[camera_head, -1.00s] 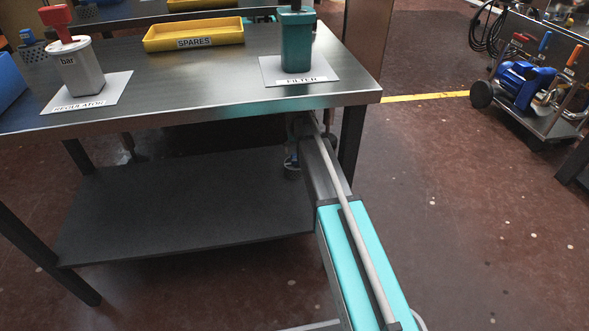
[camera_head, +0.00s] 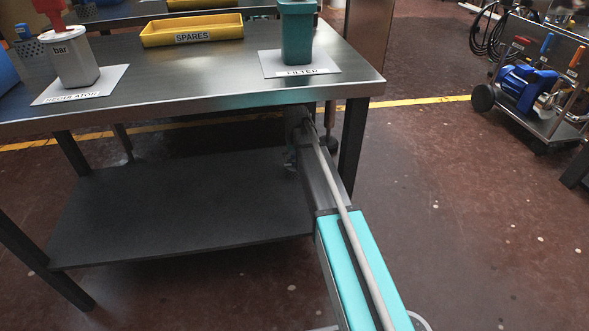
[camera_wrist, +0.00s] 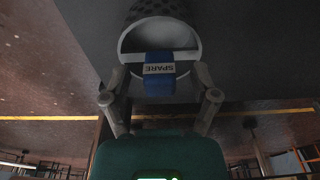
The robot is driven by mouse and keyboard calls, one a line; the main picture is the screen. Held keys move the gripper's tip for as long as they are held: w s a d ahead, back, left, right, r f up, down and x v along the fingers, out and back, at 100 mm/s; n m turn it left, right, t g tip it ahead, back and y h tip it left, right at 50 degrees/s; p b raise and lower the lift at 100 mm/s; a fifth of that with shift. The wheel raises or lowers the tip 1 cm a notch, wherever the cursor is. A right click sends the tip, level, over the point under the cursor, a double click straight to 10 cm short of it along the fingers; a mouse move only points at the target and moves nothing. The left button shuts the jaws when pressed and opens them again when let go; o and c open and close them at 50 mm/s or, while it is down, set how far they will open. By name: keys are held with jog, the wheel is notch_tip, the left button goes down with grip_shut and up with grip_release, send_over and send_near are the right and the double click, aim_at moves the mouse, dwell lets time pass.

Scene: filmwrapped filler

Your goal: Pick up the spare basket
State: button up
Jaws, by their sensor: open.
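The spare basket (camera_wrist: 160,35) shows in the wrist view. It has a pale round rim, a dark perforated body and a blue block with a white label reading SPARE upside down. My gripper (camera_wrist: 160,82) is open, with one finger on each side of the blue block. I see gaps between the fingers and the block; contact is not visible. In the head view, my gripper (camera_head: 292,160) is low under the tabletop near the right leg, mostly hidden by my arm. I cannot make out the spare basket there.
The steel table (camera_head: 200,80) overhangs the arm; its dark lower shelf (camera_head: 180,205) is largely bare. On top are a yellow SPARES tray (camera_head: 192,37), the regulator cup (camera_head: 74,60), the teal filter housing (camera_head: 296,35) and another perforated basket (camera_head: 35,62). A cart (camera_head: 535,110) stands right.

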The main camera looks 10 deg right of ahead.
jog(key=shift+c, duration=0.3)
grip_shut()
jog(key=shift+r, duration=0.2)
notch_tip(320, 180, up, 10)
jog(key=p, duration=1)
jog(key=shift+f, duration=0.15)
dwell(0.8)
